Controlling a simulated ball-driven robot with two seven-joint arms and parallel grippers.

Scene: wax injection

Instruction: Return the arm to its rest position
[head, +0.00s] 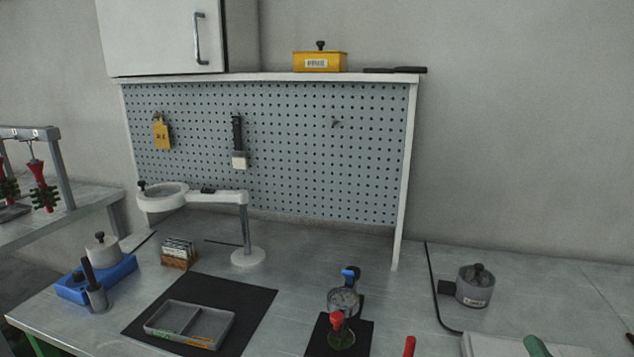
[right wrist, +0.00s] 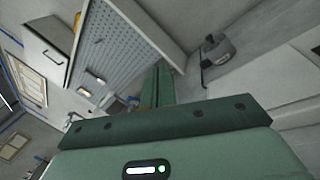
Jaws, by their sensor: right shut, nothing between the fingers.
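My right gripper (head: 537,346) shows only as a small green part at the bottom right edge of the head view; the rest of the arm is outside that view. In the right wrist view the green fingers of my right gripper (right wrist: 157,86) are together with nothing between them. They point toward the bench and pegboard, apart from any object. My left gripper is in neither view.
A grey pot (head: 475,286) stands on the right of the bench, near my right gripper. A glass device with red and blue knobs (head: 342,300) stands at front centre. A divided grey tray (head: 190,324) lies on a black mat. A ring-topped stand (head: 246,256) is behind.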

